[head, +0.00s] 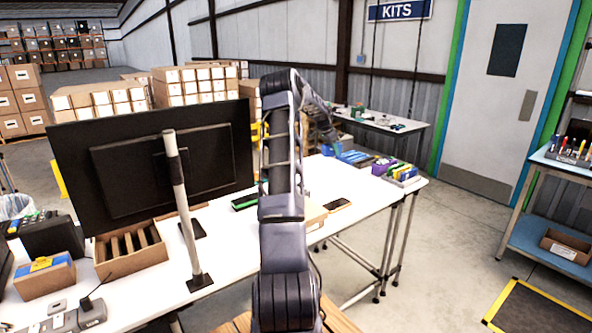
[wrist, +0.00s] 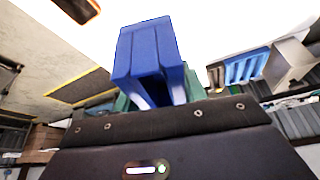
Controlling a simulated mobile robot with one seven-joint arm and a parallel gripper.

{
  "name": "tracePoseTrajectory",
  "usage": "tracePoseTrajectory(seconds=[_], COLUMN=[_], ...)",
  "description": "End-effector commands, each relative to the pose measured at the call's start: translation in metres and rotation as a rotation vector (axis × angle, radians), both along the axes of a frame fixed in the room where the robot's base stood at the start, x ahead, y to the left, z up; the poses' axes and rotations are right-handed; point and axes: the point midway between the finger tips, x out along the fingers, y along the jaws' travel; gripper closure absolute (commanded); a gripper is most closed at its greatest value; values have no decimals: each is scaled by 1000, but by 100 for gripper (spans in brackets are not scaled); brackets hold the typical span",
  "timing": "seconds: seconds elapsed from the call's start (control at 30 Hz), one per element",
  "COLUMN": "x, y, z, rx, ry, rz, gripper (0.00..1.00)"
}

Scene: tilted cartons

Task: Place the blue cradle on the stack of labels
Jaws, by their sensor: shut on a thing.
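The blue cradle (wrist: 148,50) is a slotted blue block, large in the wrist view. My gripper (wrist: 157,93) is shut on it, with greenish finger parts showing on either side of its lower end. In the head view my arm reaches over the table, and its far end is small and partly hidden behind the arm links. A small blue patch (head: 337,148) shows just below that end; I cannot tell surely whether it is the cradle. I cannot make out the stack of labels in either view.
The white table (head: 230,248) carries a monitor (head: 150,160), a dark phone-like item (head: 338,205) and a partly hidden carton (head: 314,215). Blue, purple and yellow bins (head: 385,167) stand at the far right end. A blue ribbed holder (wrist: 243,67) shows in the wrist view.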

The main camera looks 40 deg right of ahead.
Motion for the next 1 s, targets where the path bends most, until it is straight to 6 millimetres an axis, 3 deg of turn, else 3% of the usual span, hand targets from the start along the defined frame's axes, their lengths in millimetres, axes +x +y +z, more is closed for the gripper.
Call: tracePoseTrajectory(seconds=[0.27,0.47,0.7,1.0], x=[2,24,72,117], y=[2,35,124,247], z=[5,9,20,36], rx=[1,7,19,29], ry=[-1,-4,-8,-10], rz=[6,101,349,678], gripper=[83,83,83,83])
